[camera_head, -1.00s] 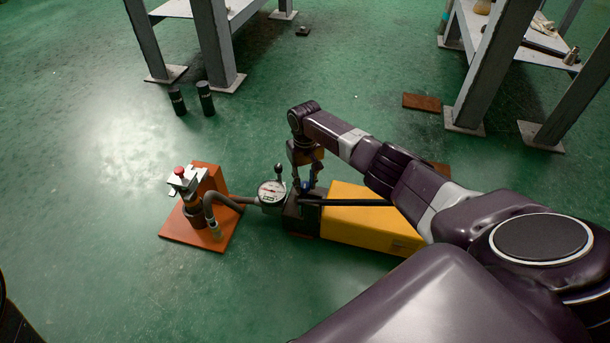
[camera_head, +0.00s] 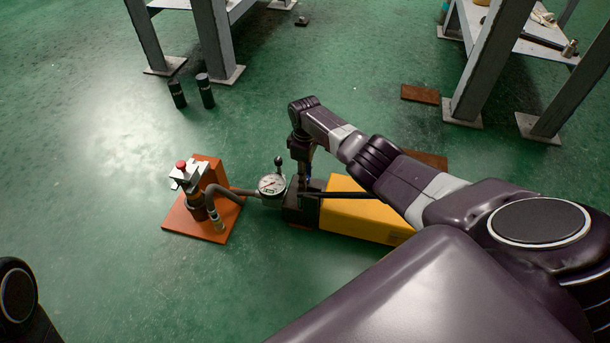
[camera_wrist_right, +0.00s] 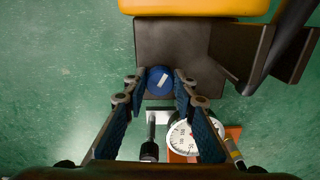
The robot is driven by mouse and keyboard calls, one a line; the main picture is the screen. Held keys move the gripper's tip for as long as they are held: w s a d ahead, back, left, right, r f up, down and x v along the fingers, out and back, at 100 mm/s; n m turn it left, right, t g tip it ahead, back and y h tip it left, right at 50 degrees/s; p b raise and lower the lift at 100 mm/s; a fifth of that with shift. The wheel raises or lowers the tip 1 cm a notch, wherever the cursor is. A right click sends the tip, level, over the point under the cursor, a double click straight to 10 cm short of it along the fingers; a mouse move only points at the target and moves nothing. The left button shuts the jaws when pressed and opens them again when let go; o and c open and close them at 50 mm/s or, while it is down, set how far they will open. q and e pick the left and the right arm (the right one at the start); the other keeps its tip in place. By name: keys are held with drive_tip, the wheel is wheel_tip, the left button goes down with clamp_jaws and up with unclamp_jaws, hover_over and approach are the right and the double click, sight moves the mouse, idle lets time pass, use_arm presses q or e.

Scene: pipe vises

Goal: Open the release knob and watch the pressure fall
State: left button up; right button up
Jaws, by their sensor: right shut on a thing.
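The blue release knob (camera_wrist_right: 160,80) sits on the dark pump block (camera_wrist_right: 172,48). My right gripper (camera_wrist_right: 161,98) is shut on the knob, one finger on each side of it. In the head view my right gripper (camera_head: 306,174) points down at the block's top, and the knob is mostly hidden there. The round white pressure gauge (camera_head: 271,185) stands left of the block, and it also shows in the wrist view (camera_wrist_right: 190,137). Its needle is too small to read exactly. My left gripper is out of view; only a dark part of mine shows at lower left.
The yellow pump body (camera_head: 365,215) and a black handle (camera_head: 360,195) extend right. A black-knobbed lever (camera_head: 279,162) rises beside the gauge. A grey hose (camera_head: 235,192) leads to an orange-based vise (camera_head: 188,217).

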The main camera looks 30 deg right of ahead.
drive_tip(key=shift+n, duration=2)
drive_tip(key=o, duration=1.2)
drive_tip(key=shift+c, duration=0.2)
wheel_tip(320, 180, up, 12)
